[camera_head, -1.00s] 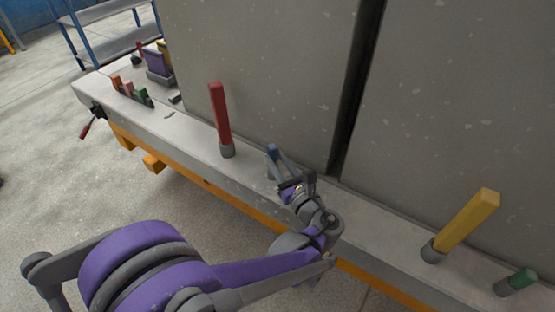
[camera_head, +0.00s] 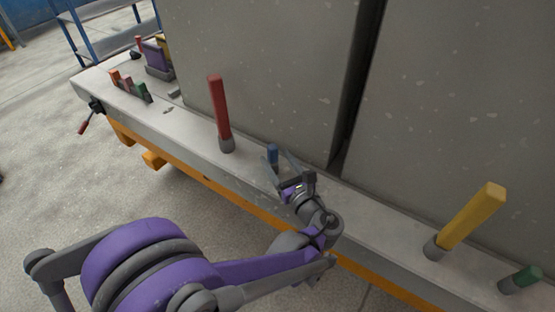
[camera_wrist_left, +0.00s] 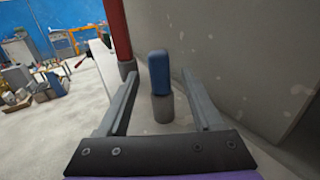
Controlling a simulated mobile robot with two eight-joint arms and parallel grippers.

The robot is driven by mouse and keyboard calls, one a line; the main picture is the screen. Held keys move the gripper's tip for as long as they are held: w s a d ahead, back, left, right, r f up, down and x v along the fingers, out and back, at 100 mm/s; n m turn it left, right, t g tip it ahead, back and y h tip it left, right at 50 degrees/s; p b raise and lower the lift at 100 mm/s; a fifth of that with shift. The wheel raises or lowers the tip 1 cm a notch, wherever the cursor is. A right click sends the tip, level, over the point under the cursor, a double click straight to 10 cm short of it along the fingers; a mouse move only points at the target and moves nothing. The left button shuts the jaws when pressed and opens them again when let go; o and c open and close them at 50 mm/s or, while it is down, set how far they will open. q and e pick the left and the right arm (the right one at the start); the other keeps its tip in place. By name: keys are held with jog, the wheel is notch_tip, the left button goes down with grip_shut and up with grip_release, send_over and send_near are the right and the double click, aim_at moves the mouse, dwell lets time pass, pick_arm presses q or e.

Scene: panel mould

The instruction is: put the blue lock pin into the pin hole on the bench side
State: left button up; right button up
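The blue lock pin (camera_head: 273,152) stands upright on the grey bench top, close to the tall grey panel. In the left wrist view the blue pin (camera_wrist_left: 159,74) sits in a short grey socket (camera_wrist_left: 162,108). My left gripper (camera_head: 283,167) is open, with its fingers pointing at the pin. In the left wrist view its two fingers (camera_wrist_left: 160,92) are spread, with the pin seen in the gap between them and clear of both. Whether the fingertips reach past the pin is hard to tell. My right gripper is not in view.
A red pin (camera_head: 219,105) stands left of the blue one. A leaning yellow pin (camera_head: 473,218) and a green pin (camera_head: 522,279) are to the right. Tall grey panels (camera_head: 260,70) close off the back. Small coloured pieces (camera_head: 128,84) and a purple bin (camera_head: 155,56) are at the far left.

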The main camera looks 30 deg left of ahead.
pick_arm(q)
jog(key=shift+d, duration=0.1)
jog(key=v, duration=1)
jog(key=shift+s+d, duration=0.2)
jog(key=shift+s, duration=0.1)
